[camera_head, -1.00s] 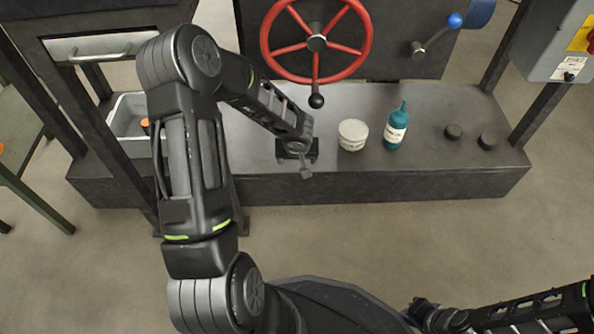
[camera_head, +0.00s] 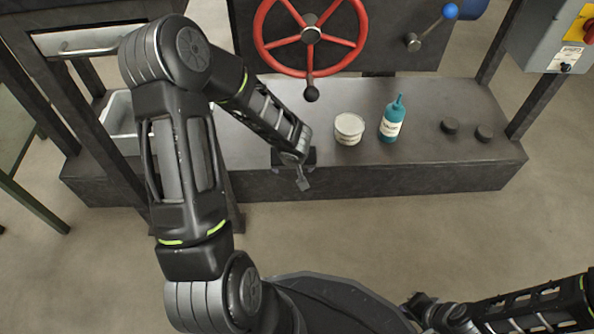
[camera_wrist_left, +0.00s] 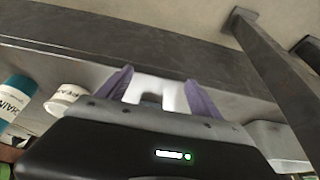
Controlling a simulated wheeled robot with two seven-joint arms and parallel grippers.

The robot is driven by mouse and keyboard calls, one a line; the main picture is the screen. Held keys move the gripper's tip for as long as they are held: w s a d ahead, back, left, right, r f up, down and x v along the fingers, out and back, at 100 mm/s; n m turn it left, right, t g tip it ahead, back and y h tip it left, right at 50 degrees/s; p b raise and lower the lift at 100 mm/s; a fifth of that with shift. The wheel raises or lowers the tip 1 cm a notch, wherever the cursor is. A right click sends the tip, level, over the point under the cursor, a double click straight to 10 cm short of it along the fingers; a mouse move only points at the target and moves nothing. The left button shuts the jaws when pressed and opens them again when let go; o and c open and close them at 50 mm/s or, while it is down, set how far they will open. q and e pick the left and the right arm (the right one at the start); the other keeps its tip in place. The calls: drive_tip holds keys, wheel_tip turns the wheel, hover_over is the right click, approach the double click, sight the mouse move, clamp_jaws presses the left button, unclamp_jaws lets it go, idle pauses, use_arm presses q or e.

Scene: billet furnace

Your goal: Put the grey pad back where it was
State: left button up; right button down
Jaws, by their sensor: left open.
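My left gripper (camera_head: 303,182) is at the front edge of the dark bench (camera_head: 420,160), left of the white tub. In the left wrist view its two purple fingers (camera_wrist_left: 160,90) stand apart. A pale block (camera_wrist_left: 150,86) shows between them. I cannot tell whether it is the grey pad, or whether the fingers touch it. I cannot clearly make out a grey pad in the head view. My right gripper (camera_head: 428,310) is low at the bottom right, away from the bench, and its fingers are too unclear to read.
The white tub (camera_head: 349,129) and a teal bottle (camera_head: 391,124) stand on the bench, with two black round pieces (camera_head: 450,126) further right. A red handwheel (camera_head: 310,36) and a blue-knobbed lever (camera_head: 432,28) are behind. A grey bin (camera_head: 118,127) is at left.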

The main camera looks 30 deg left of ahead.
use_arm(q)
drive_tip(key=s+d+f+m+h, duration=0.1)
drive_tip(key=s+d+f+h, duration=0.1)
drive_tip(key=d, duration=0.6)
drive_tip(key=s+d+f+m+g+h, duration=0.1)
drive_tip(key=s+d+f+m+h, duration=0.1)
drive_tip(key=s+d+f, duration=0.3)
drive_tip(key=s+d+f+m+h, duration=0.2)
drive_tip(key=s+d, duration=0.5)
drive_tip(key=d, duration=0.6)
drive_tip(key=shift+s+f+g, duration=0.25)
drive_tip(key=shift+f+g, duration=0.15)
drive_tip(key=shift+f, duration=0.45)
drive_tip(key=s+d+r+p, duration=0.1)
drive_tip(key=s+r+p, duration=0.1)
drive_tip(key=r+p, duration=1.8)
drive_tip(key=s+d+r+g+p, duration=0.1)
drive_tip(key=s+r+p, duration=0.1)
drive_tip(key=r+p, duration=1.9)
drive_tip(key=shift+m+h, duration=0.3)
drive_tip(key=shift+h, duration=0.1)
use_arm(e)
drive_tip(key=s+a+r, duration=0.1)
drive_tip(key=s+r, duration=0.1)
drive_tip(key=r, duration=1.8)
drive_tip(key=s+a+r+g, duration=0.1)
drive_tip(key=s+r, duration=0.1)
drive_tip(key=r, duration=1.9)
drive_tip(key=shift+n, duration=0.3)
